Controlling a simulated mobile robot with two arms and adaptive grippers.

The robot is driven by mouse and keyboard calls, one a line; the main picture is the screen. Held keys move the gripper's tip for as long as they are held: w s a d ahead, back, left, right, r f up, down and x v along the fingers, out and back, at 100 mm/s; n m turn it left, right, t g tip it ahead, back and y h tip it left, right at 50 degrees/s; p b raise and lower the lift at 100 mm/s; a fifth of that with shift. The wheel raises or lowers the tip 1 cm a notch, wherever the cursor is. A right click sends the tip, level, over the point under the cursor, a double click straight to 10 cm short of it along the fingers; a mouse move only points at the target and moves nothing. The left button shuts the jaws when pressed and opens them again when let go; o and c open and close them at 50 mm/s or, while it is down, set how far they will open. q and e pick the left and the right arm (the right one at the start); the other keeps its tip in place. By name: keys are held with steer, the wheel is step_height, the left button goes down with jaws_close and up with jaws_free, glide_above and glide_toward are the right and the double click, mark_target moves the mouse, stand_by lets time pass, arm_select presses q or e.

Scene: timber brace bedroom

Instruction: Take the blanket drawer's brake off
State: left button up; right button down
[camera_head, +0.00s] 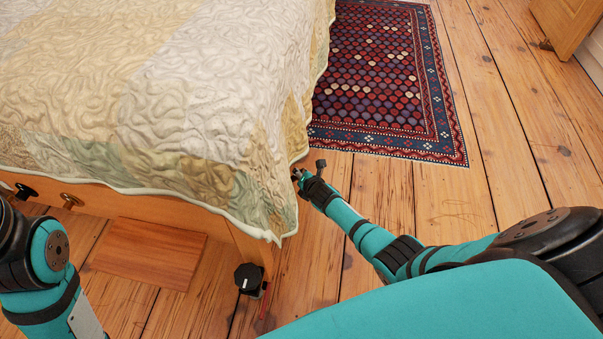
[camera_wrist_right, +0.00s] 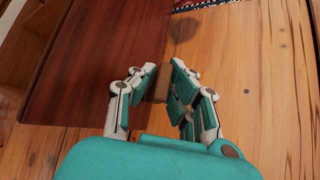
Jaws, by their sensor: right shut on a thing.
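My right gripper (camera_head: 298,174) is low beside the right side of the bed, partly against the quilt's hanging edge. In the right wrist view its fingers (camera_wrist_right: 157,88) are closed about a small brown wooden piece (camera_wrist_right: 162,82), beside a dark red-brown panel (camera_wrist_right: 100,62). I cannot tell what the piece belongs to. In the head view a wooden front (camera_head: 135,207) runs under the quilt, with a brass knob (camera_head: 70,200) and a black knob (camera_head: 26,191). A black wheel-like part (camera_head: 248,277) with a red tab (camera_head: 264,303) is at the bed's near corner.
The quilted bed (camera_head: 150,90) fills the upper left. A flat reddish-brown wooden panel (camera_head: 150,252) lies low in front of it. A patterned rug (camera_head: 385,75) lies on the plank floor beyond my right gripper. Bare floor (camera_head: 520,150) is to the right.

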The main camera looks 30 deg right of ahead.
steer(key=shift+a, duration=0.1)
steer(key=c, duration=1.4)
jaws_free()
steer(key=shift+o, duration=0.2)
steer(key=shift+s+r, duration=0.25)
steer(key=shift+s, duration=0.2)
steer(key=v, duration=1.1)
